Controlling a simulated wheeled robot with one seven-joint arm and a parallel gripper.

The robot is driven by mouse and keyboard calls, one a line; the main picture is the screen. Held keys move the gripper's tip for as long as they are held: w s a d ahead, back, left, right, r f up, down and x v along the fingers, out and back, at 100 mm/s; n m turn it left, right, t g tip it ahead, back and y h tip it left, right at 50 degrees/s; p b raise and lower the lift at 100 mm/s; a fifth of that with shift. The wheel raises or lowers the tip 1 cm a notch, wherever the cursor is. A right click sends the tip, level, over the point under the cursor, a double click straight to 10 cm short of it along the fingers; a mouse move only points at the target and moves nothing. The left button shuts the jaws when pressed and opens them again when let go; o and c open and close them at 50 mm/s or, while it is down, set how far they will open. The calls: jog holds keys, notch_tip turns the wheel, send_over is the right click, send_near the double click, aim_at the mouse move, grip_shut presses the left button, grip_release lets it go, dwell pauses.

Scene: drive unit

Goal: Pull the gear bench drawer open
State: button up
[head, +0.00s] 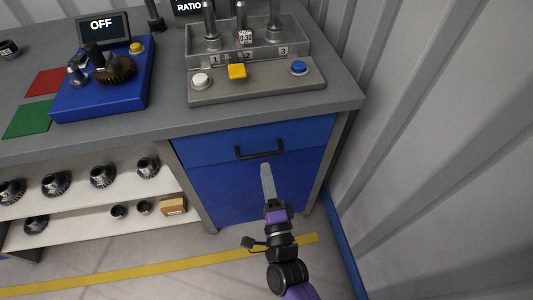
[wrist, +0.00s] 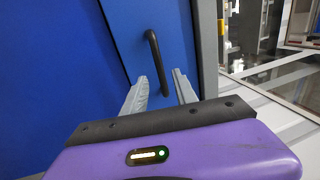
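The gear bench drawer (head: 212,149) is a blue front under the grey worktop, and it looks closed. Its black bar handle (head: 259,153) runs level across the middle. In the wrist view the handle (wrist: 157,62) appears upright, ahead of and partly between my fingers. My gripper (head: 266,168) is just below and in front of the handle in the head view. In the wrist view my gripper (wrist: 160,88) has its two grey fingers spread apart with nothing held. I cannot tell whether a finger touches the handle.
A blue cabinet panel (head: 235,195) lies below the drawer. The grey worktop (head: 165,124) carries a blue gear unit (head: 75,104) and a grey button box (head: 255,87). Open shelves (head: 100,212) with gears stand left. A corrugated wall (head: 440,130) bounds the right.

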aim_at(261, 154)
jog(key=shift+x, duration=3.2)
jog(key=shift+a, duration=0.1)
grip_shut()
